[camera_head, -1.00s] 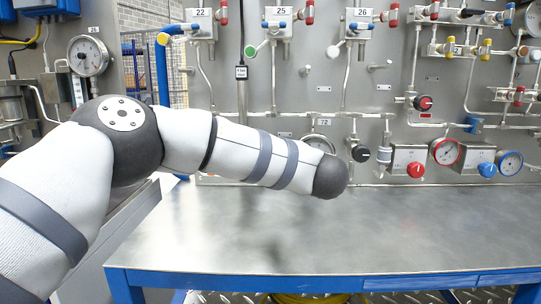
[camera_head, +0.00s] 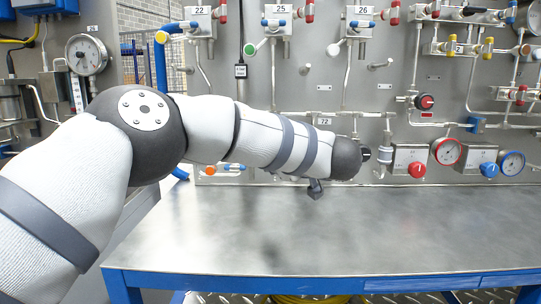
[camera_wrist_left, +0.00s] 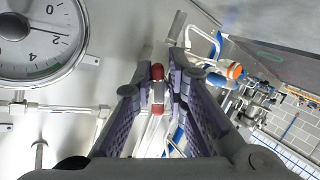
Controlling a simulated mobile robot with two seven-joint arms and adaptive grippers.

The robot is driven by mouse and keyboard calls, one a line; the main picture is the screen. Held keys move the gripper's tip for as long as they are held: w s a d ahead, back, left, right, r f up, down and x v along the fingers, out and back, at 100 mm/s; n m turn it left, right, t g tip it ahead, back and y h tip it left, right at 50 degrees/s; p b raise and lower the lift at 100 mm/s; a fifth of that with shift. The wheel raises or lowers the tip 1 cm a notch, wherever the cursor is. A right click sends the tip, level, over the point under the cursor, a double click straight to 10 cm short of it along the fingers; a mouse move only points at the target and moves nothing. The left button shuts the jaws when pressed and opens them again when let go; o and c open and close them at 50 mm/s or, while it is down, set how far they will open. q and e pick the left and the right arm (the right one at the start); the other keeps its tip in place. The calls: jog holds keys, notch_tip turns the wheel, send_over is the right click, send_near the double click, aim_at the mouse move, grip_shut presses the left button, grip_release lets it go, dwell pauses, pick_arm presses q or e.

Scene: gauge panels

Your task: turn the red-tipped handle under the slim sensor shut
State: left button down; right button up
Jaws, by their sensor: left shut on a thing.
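In the left wrist view, my left gripper (camera_wrist_left: 158,82) is shut on the red-tipped handle (camera_wrist_left: 157,72). The handle's red end shows between the two fingers, with a pale metal piece below it. In the head view my left arm covers this spot, so the handle and the fingers are hidden there. I cannot pick out the slim sensor with certainty; a thin dark rod with a small tag (camera_head: 241,71) hangs on the panel above my arm. My right gripper is not in view.
A large round gauge (camera_wrist_left: 40,40) is close on the left of the wrist view. The metal bench top (camera_head: 400,230) is clear.

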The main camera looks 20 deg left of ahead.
pick_arm(q)
jog(key=shift+s+a+r+m+g+y+b, duration=0.1)
jog(key=shift+r+m+g+y+b, duration=0.15)
jog(key=shift+m, duration=0.35)
jog(key=shift+s+a+r+m+g+y+b, duration=0.15)
jog(key=shift+r+m+y, duration=0.15)
jog(key=shift+m, duration=0.3)
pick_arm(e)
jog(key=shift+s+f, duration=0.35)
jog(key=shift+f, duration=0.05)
pick_arm(q)
jog(key=shift+w, duration=0.15)
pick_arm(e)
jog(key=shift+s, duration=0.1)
pick_arm(q)
jog(key=c, duration=1.7)
grip_release()
jog(key=shift+m, duration=0.3)
jog(key=shift+d+f, duration=0.1)
jog(key=shift+f, duration=0.05)
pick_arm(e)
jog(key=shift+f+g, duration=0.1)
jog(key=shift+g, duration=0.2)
